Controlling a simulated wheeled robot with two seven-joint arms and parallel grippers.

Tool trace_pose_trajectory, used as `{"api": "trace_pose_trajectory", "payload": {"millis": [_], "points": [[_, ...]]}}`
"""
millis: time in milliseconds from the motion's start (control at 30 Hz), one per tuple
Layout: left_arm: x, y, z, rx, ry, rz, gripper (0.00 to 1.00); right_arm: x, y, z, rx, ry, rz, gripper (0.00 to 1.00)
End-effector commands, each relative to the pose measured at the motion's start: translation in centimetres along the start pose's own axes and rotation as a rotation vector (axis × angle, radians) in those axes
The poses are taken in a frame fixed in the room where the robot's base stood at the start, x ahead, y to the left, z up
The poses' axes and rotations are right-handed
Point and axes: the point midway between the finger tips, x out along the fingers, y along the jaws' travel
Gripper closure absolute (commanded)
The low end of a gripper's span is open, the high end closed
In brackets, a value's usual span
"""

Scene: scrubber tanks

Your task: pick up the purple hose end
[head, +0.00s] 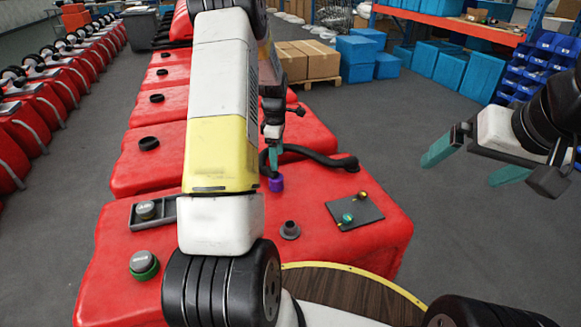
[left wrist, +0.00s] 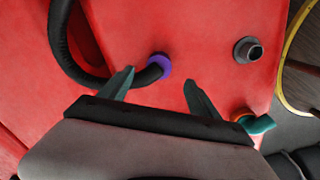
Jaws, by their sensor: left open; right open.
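The purple hose end (head: 276,184) lies on top of the nearest red tank (head: 230,280), at the tip of a black hose (head: 320,157). In the left wrist view the purple end (left wrist: 160,65) shows just beyond and between the fingertips. My left gripper (head: 272,158) points down above it, with teal fingers apart; the wrist view shows the open jaws (left wrist: 159,79) with nothing held. The dark hose passes by the left finger. My right gripper (head: 470,163) is open and empty, out over the floor at the right.
On the tank are a grey spout (head: 290,230), a dark square plate (head: 355,211) with small brass-and-green fittings, a grey tray with a cap (head: 147,210) and a green-ringed cap (head: 144,264). More red tanks stand behind.

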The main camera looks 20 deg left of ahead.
Motion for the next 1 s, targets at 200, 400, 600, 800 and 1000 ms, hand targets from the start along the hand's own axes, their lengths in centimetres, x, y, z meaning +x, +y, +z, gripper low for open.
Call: {"api": "trace_pose_trajectory", "payload": {"millis": [200,400,600,800,1000], "points": [[3.5,0.4,-0.8,-0.089,0.011,-0.028,0.28,0.0,0.0,0.0,0.0,-0.001,0.0,0.01],[5.6,0.3,-0.9,-0.092,0.011,-0.029,0.28,0.0,0.0,0.0,0.0,-0.001,0.0,0.01],[7.7,0.1,-0.9,-0.09,0.01,-0.031,0.28,0.0,0.0,0.0,0.0,-0.001,0.0,0.01],[10.4,0.1,-0.9,-0.089,0.01,-0.028,0.28,0.0,0.0,0.0,0.0,-0.001,0.0,0.01],[10.6,0.1,-0.9,-0.089,0.01,-0.026,0.28,0.0,0.0,0.0,0.0,-0.001,0.0,0.01]]}}
